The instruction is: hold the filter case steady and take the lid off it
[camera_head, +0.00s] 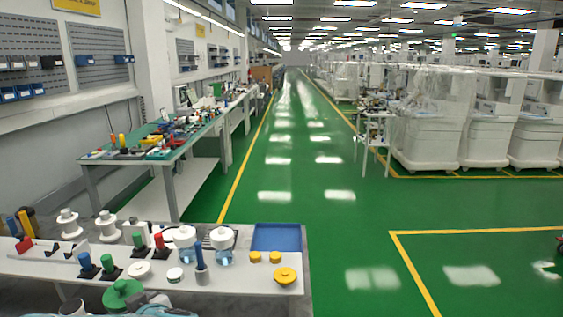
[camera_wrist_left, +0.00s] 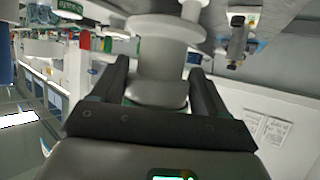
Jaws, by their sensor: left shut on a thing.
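In the left wrist view my left gripper (camera_wrist_left: 159,70) is shut on a pale, rounded piece (camera_wrist_left: 157,92) between its two dark fingers. A wide white flange (camera_wrist_left: 165,27) shows just beyond it; I cannot tell whether the two are one part. I take the held piece for the filter case, but its lid cannot be made out surely. In the head view, two clear bluish jars with white lids (camera_head: 185,234) (camera_head: 222,233) stand on the near table. My left gripper is not clearly seen there. My right gripper is in neither view.
The near table (camera_head: 215,285) holds white spools (camera_head: 68,222), coloured pegs (camera_head: 160,243), a blue tray (camera_head: 277,237) and a yellow round knob (camera_head: 286,275). A green round thing (camera_head: 123,291) is at the bottom edge.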

